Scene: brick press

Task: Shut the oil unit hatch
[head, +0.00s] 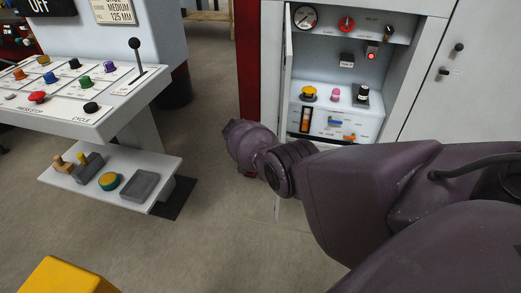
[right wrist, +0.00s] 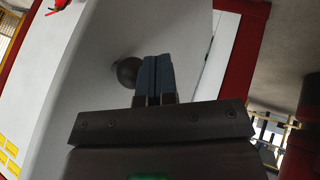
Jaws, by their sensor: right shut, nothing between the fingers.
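The oil unit (head: 340,60) stands open at the upper right of the head view, showing a gauge, knobs and a lit red lamp. Its hatch (head: 287,75) appears as a thin, nearly edge-on pale panel at the opening's left side. My right arm reaches in from the right; its wrist is left of the hatch, and its fingers are hidden there. In the right wrist view my right gripper (right wrist: 155,80) is shut and empty, beside a dark round knob (right wrist: 127,70) on a pale panel. I cannot tell whether they touch. My left gripper is out of view.
A control console (head: 75,85) with coloured buttons and a lever stands at the left, above a low shelf (head: 110,180) with pedals. Closed cabinet doors (head: 470,90) are right of the unit. The floor (head: 205,165) between console and arm is clear.

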